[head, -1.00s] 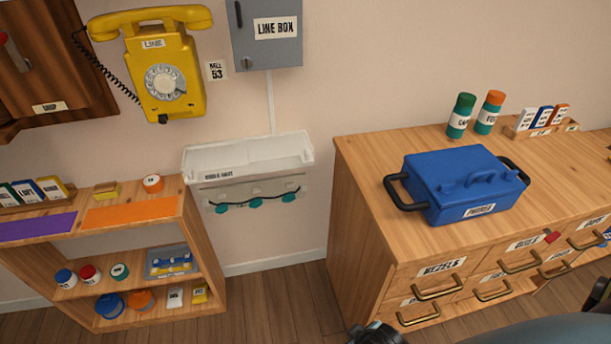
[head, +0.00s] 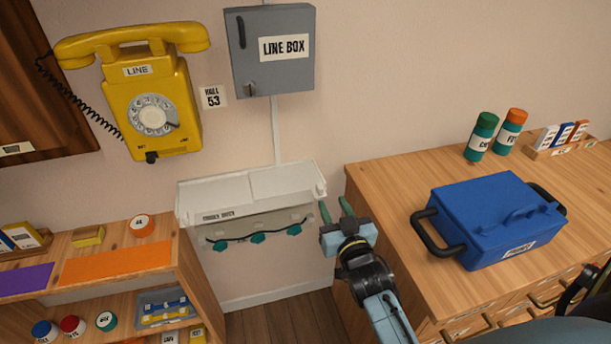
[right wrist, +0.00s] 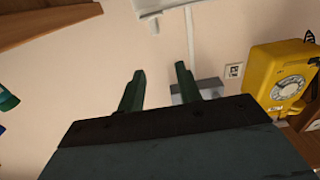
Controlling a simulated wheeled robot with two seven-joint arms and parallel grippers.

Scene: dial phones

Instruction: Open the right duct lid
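A white duct (head: 200,204) is fixed to the wall in the head view, with a teal-knobbed cable along its lower front. Its top appears to be in two parts split by a seam, and the right lid (head: 287,182) lies flat and closed. My right gripper (head: 336,208) is just off the duct's right end, apart from it as far as I can tell. Its two green fingers are spread with nothing between them, as the right wrist view (right wrist: 158,80) also shows. My left gripper is not in view.
A grey line box (head: 270,50) and a yellow phone (head: 152,100) hang above the duct. A wooden drawer cabinet (head: 385,180) with a blue toolbox (head: 490,215) stands right of my gripper. A low shelf (head: 190,270) stands left.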

